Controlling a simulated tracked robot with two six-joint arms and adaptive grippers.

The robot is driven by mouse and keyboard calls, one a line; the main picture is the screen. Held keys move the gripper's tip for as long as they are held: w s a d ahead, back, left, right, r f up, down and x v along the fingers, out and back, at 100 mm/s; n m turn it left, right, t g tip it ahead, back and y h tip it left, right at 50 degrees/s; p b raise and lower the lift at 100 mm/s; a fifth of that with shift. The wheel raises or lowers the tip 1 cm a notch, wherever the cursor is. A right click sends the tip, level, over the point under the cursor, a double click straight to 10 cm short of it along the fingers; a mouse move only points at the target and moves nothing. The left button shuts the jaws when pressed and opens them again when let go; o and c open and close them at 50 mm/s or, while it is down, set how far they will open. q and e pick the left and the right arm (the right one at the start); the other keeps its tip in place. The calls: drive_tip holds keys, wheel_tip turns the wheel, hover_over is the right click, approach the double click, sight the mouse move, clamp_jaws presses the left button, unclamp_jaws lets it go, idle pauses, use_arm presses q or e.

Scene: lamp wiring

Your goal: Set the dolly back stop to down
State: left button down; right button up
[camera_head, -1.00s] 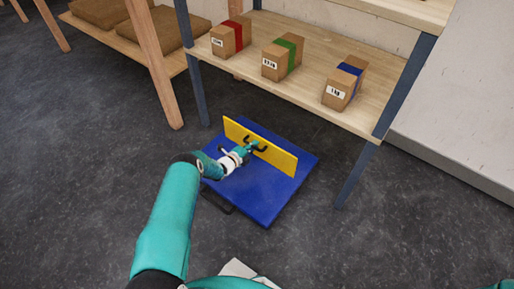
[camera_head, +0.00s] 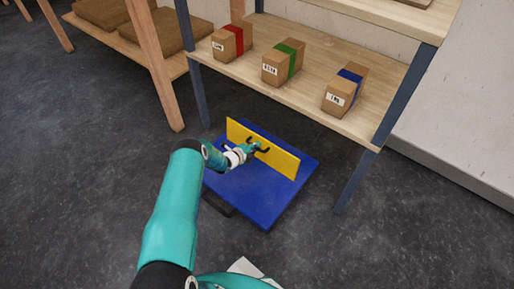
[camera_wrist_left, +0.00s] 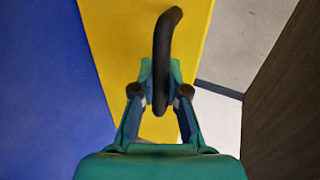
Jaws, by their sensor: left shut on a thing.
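The blue dolly (camera_head: 262,205) sits on the floor in front of the shelf. Its yellow back stop (camera_head: 283,163) stands upright along the dolly's far side. My left gripper (camera_head: 257,148) is at the black handle on the stop's near face. In the left wrist view, the gripper (camera_wrist_left: 160,85) is shut on the black handle (camera_wrist_left: 165,40), with the yellow stop (camera_wrist_left: 105,30) behind it and the blue deck (camera_wrist_left: 45,90) to the left. My right gripper is not in view.
A wooden shelf on blue-grey legs (camera_head: 355,180) stands just behind the dolly. It carries boxes with red (camera_head: 232,42), green (camera_head: 283,62) and blue (camera_head: 345,90) bands. A black loop (camera_head: 218,203) sits at the dolly's near left edge. Dark floor is clear around it.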

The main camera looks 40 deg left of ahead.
use_arm(q)
drive_tip(key=shift+a+r, duration=0.3)
drive_tip(key=shift+a, duration=0.25)
drive_tip(key=c, duration=1.3)
unclamp_jaws()
drive_tip(key=shift+d, duration=0.1)
drive_tip(key=shift+o, duration=0.6)
drive_tip(key=shift+d, duration=0.1)
drive_tip(key=shift+d+f, duration=0.1)
drive_tip(key=shift+f, duration=0.05)
drive_tip(key=v, duration=1.2)
drive_tip(key=shift+f, duration=0.15)
